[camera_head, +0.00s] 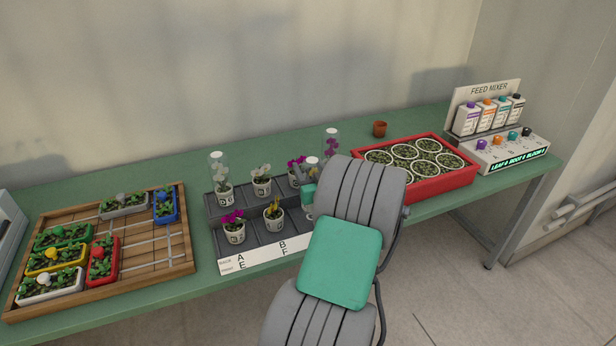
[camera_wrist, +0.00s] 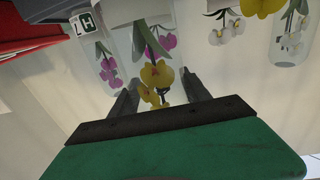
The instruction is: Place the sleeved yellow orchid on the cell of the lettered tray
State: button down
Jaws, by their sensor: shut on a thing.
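The lettered tray (camera_head: 262,254) is dark grey, with a white front strip showing A, E, B and F; my arm hides its right part. My gripper (camera_wrist: 158,95) is shut on the sleeved yellow orchid (camera_wrist: 157,73), whose yellow blooms show between the fingers in the wrist view. In the head view a clear sleeve top (camera_head: 313,162) shows beside my wrist, over the tray's right part. Whether its pot touches the tray is hidden. An unsleeved yellow orchid (camera_head: 274,211) stands in the tray's front row.
A sleeved white orchid (camera_head: 222,184), a purple orchid (camera_head: 234,224) and others stand in the tray. A sleeved purple orchid (camera_head: 331,146) is behind my arm. A red crate (camera_head: 432,188) is right, a wooden planter board (camera_head: 185,262) left, a feed mixer (camera_head: 500,152) far right.

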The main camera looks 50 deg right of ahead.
jog(key=f, duration=0.3)
jog(key=shift+w+d+f, duration=0.1)
jog(key=shift+w+f, duration=0.15)
jog(key=shift+f, duration=0.05)
jog(key=shift+f, duration=0.2)
jog(key=c, duration=0.5)
grip_release()
jog(key=shift+r, duration=0.1)
